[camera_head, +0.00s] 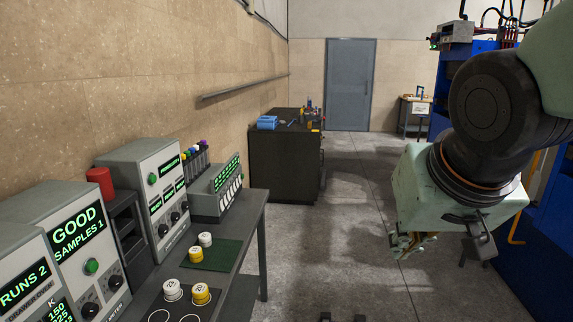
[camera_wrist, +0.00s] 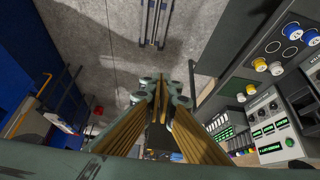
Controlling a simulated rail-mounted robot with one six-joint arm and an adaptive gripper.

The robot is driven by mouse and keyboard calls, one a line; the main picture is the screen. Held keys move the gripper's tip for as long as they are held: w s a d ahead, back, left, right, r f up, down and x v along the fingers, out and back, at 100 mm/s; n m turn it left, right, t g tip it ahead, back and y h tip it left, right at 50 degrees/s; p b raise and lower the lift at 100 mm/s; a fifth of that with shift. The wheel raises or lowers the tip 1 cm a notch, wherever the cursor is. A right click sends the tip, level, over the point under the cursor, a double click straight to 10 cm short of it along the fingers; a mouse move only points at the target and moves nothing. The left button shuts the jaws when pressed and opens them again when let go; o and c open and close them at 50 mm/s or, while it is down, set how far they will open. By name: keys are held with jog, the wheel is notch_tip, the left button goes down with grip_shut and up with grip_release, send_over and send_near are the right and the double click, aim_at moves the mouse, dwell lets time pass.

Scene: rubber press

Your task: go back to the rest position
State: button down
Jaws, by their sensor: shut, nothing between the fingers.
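My gripper (camera_head: 408,243) hangs at the right of the head view, below my green and black arm. It is over open floor, apart from the bench and from the blue press. In the wrist view my gripper (camera_wrist: 162,92) shows its long brown fingers close together at the tips, with nothing held between them.
A bench (camera_head: 247,238) at left carries instrument boxes (camera_head: 157,190), a green mat (camera_head: 222,256) and several white and yellow pots (camera_head: 201,294). A dark cabinet (camera_head: 285,162) stands beyond. The blue press (camera_head: 540,235) is at right. The floor (camera_head: 345,230) between is clear.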

jog(key=s+g, duration=0.2)
jog(key=s, duration=1.7)
jog(key=shift+d+f+n+g, duration=0.25)
jog(key=shift+d+n+g, duration=0.05)
jog(key=shift+n, duration=0.1)
jog(key=shift+w, duration=0.1)
dwell(1.7)
